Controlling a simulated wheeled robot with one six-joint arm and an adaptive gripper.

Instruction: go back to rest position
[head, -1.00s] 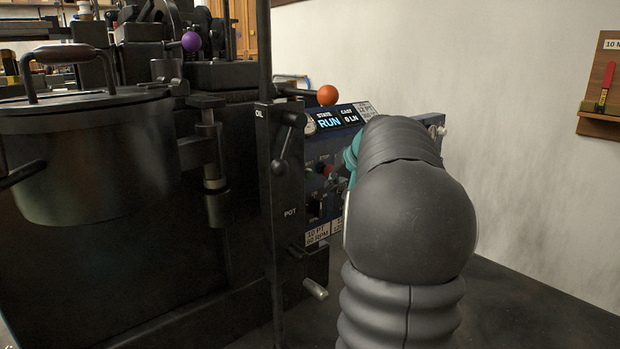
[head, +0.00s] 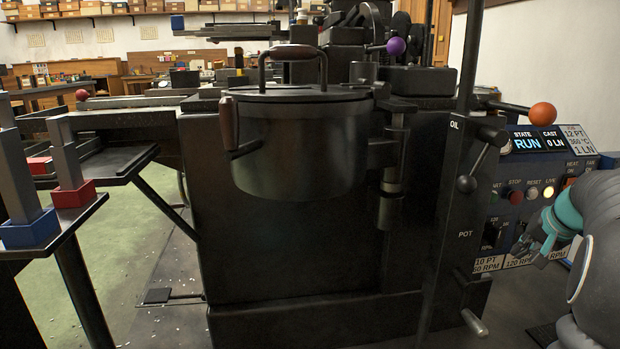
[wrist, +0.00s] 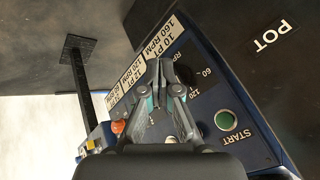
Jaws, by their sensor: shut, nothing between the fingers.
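My gripper (head: 536,244) is in front of the lower part of the blue control panel (head: 540,172) at the right of the head view. In the wrist view my gripper (wrist: 163,72) is shut and empty, with its fingertips over the panel near the RPM dial marks and the green START button (wrist: 225,120). I cannot tell whether the fingertips touch the panel. My forearm, with a teal band, covers the panel's lower right corner in the head view. The panel's display (head: 537,142) reads RUN and CAST 0 LN.
The black caster carries a lidded pot (head: 300,145), a lever with an orange knob (head: 542,115) and a purple knob (head: 396,46). A dark upright post (head: 458,180) stands left of the panel. A side table with blue (head: 28,232) and red blocks is at left. Green floor lies between.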

